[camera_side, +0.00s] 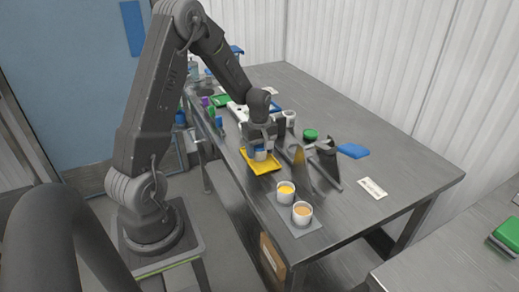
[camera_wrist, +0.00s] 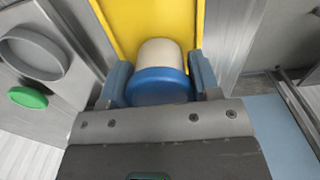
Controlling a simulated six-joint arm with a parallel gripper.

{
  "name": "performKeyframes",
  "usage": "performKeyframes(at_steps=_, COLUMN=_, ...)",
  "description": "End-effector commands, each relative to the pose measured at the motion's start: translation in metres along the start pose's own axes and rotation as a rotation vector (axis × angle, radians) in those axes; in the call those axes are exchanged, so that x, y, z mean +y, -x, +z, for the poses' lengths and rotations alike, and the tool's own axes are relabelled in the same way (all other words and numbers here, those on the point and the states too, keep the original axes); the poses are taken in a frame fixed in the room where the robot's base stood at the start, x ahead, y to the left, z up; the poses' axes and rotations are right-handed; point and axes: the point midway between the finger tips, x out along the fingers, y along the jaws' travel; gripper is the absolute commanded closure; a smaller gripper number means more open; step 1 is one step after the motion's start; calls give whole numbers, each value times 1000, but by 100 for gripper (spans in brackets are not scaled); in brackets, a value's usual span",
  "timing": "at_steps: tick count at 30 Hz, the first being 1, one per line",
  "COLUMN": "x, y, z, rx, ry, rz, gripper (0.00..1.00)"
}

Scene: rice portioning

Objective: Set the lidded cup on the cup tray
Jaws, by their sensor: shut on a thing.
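The lidded cup (camera_wrist: 159,53) is pale with a blue lid (camera_wrist: 160,86). In the wrist view it sits between the two blue finger pads of my gripper (camera_wrist: 161,80), which is shut on it. In the side view my gripper (camera_side: 261,151) points down with the cup (camera_side: 260,156) low over the yellow cup tray (camera_side: 263,169). The tray (camera_wrist: 117,14) also fills the background beyond the cup in the wrist view. I cannot tell whether the cup's base touches the tray.
Two cups with yellow (camera_side: 286,190) and orange (camera_side: 302,210) contents stand on a grey mat (camera_side: 312,231) at the front. Upright metal plates (camera_side: 325,170) stand right of the tray. A green lid (camera_side: 310,134), a blue item (camera_side: 353,151) and a white card (camera_side: 372,188) lie farther right.

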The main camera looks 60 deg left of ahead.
Motion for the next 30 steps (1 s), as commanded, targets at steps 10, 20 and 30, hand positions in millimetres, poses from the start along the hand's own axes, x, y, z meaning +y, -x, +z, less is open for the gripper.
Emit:
performKeyframes(at_steps=10, x=0, y=-3, z=0, rx=0, ry=0, rz=0, gripper=31)
performKeyframes(at_steps=20, x=0, y=-3, z=0, rx=0, ry=0, rz=0, gripper=18)
performKeyframes(at_steps=30, x=1, y=36, z=-1, rx=4, ry=0, rz=5, gripper=18)
